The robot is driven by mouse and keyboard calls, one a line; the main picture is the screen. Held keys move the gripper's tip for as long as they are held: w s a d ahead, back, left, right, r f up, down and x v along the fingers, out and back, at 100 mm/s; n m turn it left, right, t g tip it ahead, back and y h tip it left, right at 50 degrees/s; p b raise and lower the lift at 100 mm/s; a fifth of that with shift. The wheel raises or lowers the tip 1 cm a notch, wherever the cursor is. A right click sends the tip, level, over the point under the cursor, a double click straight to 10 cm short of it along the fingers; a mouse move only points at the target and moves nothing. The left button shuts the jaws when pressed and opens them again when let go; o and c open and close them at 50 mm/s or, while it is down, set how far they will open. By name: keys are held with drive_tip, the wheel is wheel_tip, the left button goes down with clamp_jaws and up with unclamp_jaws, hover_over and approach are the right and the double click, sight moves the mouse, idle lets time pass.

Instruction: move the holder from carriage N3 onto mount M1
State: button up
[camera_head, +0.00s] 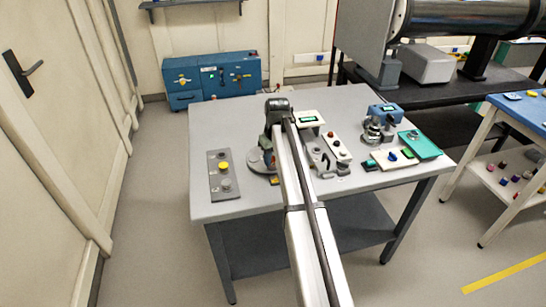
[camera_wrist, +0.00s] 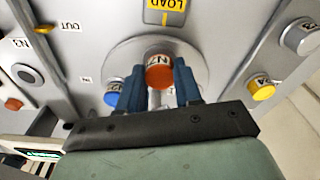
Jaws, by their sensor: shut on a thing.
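In the wrist view, the two blue fingers of my gripper (camera_wrist: 158,84) are shut on an orange-capped holder (camera_wrist: 159,72) with a white label band. It is over a round grey disc (camera_wrist: 198,62) beside a yellow LOAD label; I cannot tell whether it touches the disc. A blue-capped piece (camera_wrist: 111,98) shows beside the left finger. The N3 label (camera_wrist: 18,43) is at the left, near a dark round socket (camera_wrist: 25,73). In the head view, my arm hides most of the gripper and the held holder above the disc (camera_head: 256,163). I cannot identify mount M1.
A grey strip (camera_head: 214,192) with a yellow-capped piece (camera_head: 223,167) lies at the table's left. Right of my arm stand a white control box (camera_head: 338,148), a blue-topped device (camera_head: 384,112) and a green tray (camera_head: 420,144). The table's back left (camera_head: 222,122) is clear.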

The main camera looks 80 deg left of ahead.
drive_tip(key=shift+f, duration=0.4)
idle(0.3)
drive_tip(key=o, duration=1.1)
drive_tip(key=r, duration=0.4)
drive_tip(key=d+r, duration=0.1)
drive_tip(key=r, duration=0.8)
drive_tip(key=shift+w+d+r, duration=0.25)
drive_tip(key=shift+d+r, duration=0.05)
drive_tip(key=shift+r, duration=0.05)
